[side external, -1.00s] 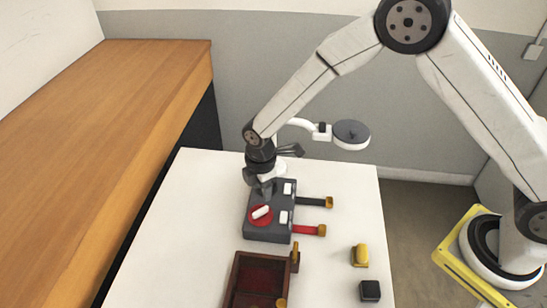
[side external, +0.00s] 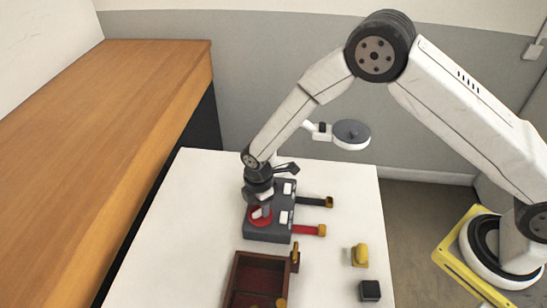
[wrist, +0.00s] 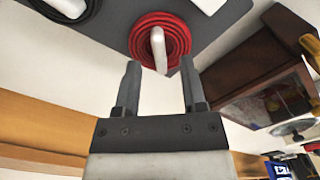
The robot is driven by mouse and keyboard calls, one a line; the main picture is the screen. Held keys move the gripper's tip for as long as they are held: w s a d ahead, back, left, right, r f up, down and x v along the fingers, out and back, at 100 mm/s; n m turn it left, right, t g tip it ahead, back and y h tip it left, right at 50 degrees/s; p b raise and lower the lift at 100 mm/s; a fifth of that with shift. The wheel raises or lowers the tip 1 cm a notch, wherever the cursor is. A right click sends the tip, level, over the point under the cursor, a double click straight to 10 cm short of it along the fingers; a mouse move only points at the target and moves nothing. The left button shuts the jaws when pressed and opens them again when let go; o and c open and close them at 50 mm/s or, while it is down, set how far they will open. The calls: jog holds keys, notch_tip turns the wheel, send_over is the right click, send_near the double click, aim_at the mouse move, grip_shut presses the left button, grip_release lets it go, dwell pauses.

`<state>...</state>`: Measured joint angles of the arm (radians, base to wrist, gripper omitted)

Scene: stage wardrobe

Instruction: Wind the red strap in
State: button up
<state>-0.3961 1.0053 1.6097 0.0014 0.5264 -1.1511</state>
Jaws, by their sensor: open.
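The dark grey winder box (side external: 268,236) sits on the white table. Its red reel (side external: 251,220) carries a white crank handle, partly hidden by my gripper in the side view. The red strap (side external: 306,230) sticks out from the box's right side and ends in a brass-coloured tip. My gripper (side external: 262,205) is right at the red reel. In the wrist view, the coiled red reel (wrist: 172,24) lies just beyond my open fingers (wrist: 160,65). The white handle (wrist: 158,48) shows in line with the gap between the fingertips; whether they touch it I cannot tell.
A black strap (side external: 312,201) sticks out beside the red one. A wooden tray (side external: 235,285) stands in front of the box. A yellow object (side external: 360,254) and a black block (side external: 370,290) are at the right. The table's left part is clear.

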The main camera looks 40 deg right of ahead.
jog(key=shift+f, duration=1.1)
grip_shut()
